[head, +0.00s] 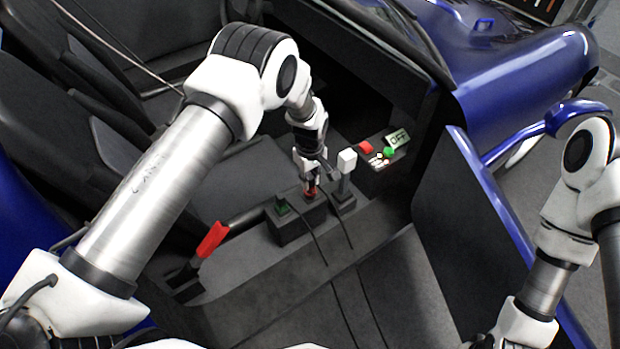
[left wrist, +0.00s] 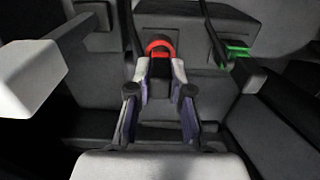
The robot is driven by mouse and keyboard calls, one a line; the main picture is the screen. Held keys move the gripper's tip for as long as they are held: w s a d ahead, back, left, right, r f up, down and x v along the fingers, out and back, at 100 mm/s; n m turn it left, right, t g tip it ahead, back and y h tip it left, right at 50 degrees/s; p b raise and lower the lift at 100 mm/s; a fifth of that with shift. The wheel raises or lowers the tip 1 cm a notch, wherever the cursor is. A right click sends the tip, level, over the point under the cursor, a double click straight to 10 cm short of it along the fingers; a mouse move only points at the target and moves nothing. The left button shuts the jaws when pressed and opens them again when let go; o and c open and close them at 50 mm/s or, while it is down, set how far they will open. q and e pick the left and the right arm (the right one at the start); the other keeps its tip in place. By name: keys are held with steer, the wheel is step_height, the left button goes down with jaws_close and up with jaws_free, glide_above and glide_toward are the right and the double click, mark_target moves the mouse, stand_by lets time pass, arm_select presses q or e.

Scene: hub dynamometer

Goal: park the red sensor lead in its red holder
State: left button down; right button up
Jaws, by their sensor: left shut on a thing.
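My left gripper (head: 311,182) points down over the console in the head view, shut on the dark body of the red sensor lead (left wrist: 160,69). The fingers hide much of the lead. The red holder (left wrist: 160,46) shows as a red arch right at the fingertips in the left wrist view, and as a small red patch (head: 312,192) below the gripper in the head view. The lead is at the holder; I cannot tell whether it is fully seated. My right gripper is out of view; only its arm shows at the right.
A green holder with a dark lead (head: 281,206) stands just left of the red one. A white-knobbed lever (head: 347,161) stands close at the right. A red-gripped handbrake lever (head: 212,239) is at the left. A panel reads OFF (head: 398,138). Black cables run down the console.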

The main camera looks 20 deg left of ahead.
arm_select(q)
steer(key=shift+r, duration=0.1)
steer(key=shift+r+p, duration=1.5)
steer(key=shift+r, duration=0.6)
